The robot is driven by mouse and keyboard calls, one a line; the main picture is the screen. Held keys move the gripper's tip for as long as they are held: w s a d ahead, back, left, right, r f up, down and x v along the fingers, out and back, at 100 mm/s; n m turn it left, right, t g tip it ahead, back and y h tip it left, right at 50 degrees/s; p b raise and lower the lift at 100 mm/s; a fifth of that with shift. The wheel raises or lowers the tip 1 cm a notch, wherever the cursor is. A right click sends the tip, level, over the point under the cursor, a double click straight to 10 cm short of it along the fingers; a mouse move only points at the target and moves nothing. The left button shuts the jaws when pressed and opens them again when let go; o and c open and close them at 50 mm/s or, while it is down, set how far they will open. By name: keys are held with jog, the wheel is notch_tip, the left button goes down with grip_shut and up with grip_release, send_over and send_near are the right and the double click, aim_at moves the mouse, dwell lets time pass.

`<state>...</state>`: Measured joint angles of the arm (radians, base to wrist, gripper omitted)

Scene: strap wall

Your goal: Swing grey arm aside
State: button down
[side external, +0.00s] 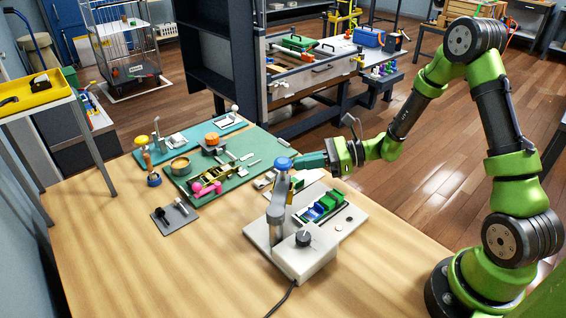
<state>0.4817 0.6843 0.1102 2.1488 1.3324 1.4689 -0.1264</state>
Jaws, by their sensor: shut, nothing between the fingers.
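The grey arm (277,218) stands roughly upright at the left side of a pale device base (345,229) on the wooden table. A blue knob (283,163) caps its upper end. My gripper (302,162) reaches in from the right with its teal fingers shut and empty. The fingertips are right beside the blue knob; whether they touch it I cannot tell. Blue and green blocks (322,206) sit on the base to the right of the grey arm. Part of the base behind the arm is hidden.
A black dial (303,238) rises from the base's front, and a cable (282,301) runs off the table. A green mat (238,172) with a brass-coloured piece, a pink piece and other parts lies behind left. A small grey tray (175,215) is nearby. The table's front left is clear.

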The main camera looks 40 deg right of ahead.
jog(key=shift+w+a, duration=0.15)
dwell(0.3)
jog(key=w+a+n+g+y, duration=0.3)
jog(key=w+a+n+g, duration=0.2)
jog(key=w+a+g, duration=0.2)
jog(key=shift+w+a+n, duration=0.3)
jog(key=shift+w+a, duration=0.4)
jog(key=shift+a, duration=0.45)
jog(key=shift+d, duration=0.1)
